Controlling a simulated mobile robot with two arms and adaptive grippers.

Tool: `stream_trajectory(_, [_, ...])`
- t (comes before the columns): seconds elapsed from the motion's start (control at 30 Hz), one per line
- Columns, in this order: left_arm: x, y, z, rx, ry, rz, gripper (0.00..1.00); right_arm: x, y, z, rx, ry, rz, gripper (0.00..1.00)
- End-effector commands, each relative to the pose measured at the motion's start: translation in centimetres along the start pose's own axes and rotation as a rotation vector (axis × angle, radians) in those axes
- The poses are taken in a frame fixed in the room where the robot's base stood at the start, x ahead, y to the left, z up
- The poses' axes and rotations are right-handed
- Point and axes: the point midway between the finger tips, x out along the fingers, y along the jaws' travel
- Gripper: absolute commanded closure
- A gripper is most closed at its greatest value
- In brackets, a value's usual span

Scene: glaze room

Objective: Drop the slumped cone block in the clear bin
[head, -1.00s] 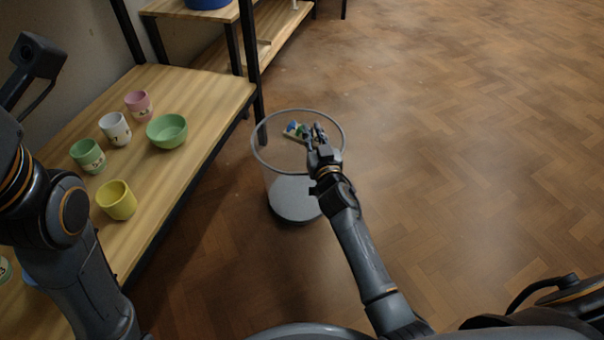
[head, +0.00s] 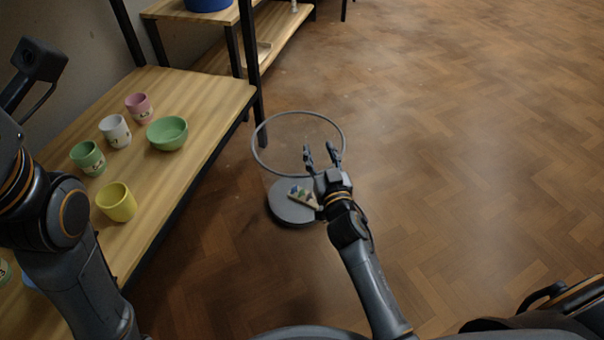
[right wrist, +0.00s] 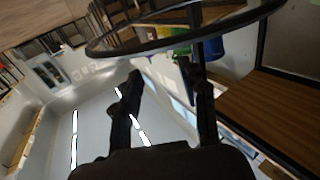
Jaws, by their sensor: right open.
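The clear bin (head: 257,160) stands on the floor beside the table, with a grey rim and a grey round base. The slumped cone block (head: 302,197), a pale strip with small coloured cones, shows inside the bin over its base, tilted in the picture. I cannot tell whether it has come fully to rest. My right gripper (head: 321,152) is open and empty at the bin's near right rim, above the block. In the right wrist view its fingers (right wrist: 165,100) are spread below the dark rim (right wrist: 165,45). My left arm shows at the left, but its fingers do not.
The wooden table (head: 205,95) at left holds a green bowl (head: 167,132), a yellow cup (head: 116,202), a green cup (head: 88,158), a white cup (head: 115,130) and a pink cup (head: 138,106). A black shelf post (head: 253,80) rises behind the bin. The floor at right is clear.

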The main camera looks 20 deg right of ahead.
Motion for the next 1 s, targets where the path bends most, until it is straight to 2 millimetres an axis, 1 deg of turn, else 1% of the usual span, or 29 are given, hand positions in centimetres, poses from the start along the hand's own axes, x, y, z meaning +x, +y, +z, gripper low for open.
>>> stream_trajectory(0.03, [0.0, 0.0, 0.0, 0.0, 0.0, 0.0, 0.6, -1.2, 0.0, 0.1, 0.002, -0.003, 0.0, 0.57])
stream_trajectory(0.1, [0.0, 0.0, 0.0, 0.0, 0.0, 0.0, 0.6, -2.5, 0.0, 0.1, 0.002, -0.002, 0.001, 0.57])
stream_trajectory(0.2, [0.0, 0.0, 0.0, 0.0, 0.001, 0.0, 0.6, -4.0, 0.0, 0.1, 0.001, -0.002, 0.001, 0.57])
stream_trajectory(0.3, [0.0, 0.0, 0.0, 0.0, 0.001, 0.0, 0.6, -4.9, 0.0, 0.0, 0.001, 0.0, 0.0, 0.57])
stream_trajectory(0.43, [0.0, 0.0, 0.0, 0.0, 0.001, 0.0, 0.6, -5.4, 0.0, 0.0, 0.001, 0.001, 0.001, 0.57])
stream_trajectory(0.83, [0.0, 0.0, 0.0, 0.0, 0.0, 0.0, 0.6, -5.4, -0.1, -0.2, 0.0, 0.003, -0.002, 0.57])
stream_trajectory(0.87, [0.0, 0.0, 0.1, 0.0, -0.003, -0.001, 0.6, -5.4, -0.1, -0.5, 0.0, 0.008, -0.005, 0.57])
stream_trajectory(0.93, [0.0, -0.1, 0.4, -0.002, -0.015, -0.005, 0.6, -5.5, -0.7, -2.0, -0.001, 0.036, -0.028, 0.57])
stream_trajectory(0.97, [0.0, -0.2, 0.6, -0.003, -0.023, -0.008, 0.6, -5.6, -1.0, -3.0, 0.0, 0.057, -0.044, 0.57])
stream_trajectory(1.0, [-0.1, -0.3, 1.0, -0.005, -0.038, -0.013, 0.6, -5.9, -1.7, -4.8, 0.0, 0.094, -0.072, 0.57])
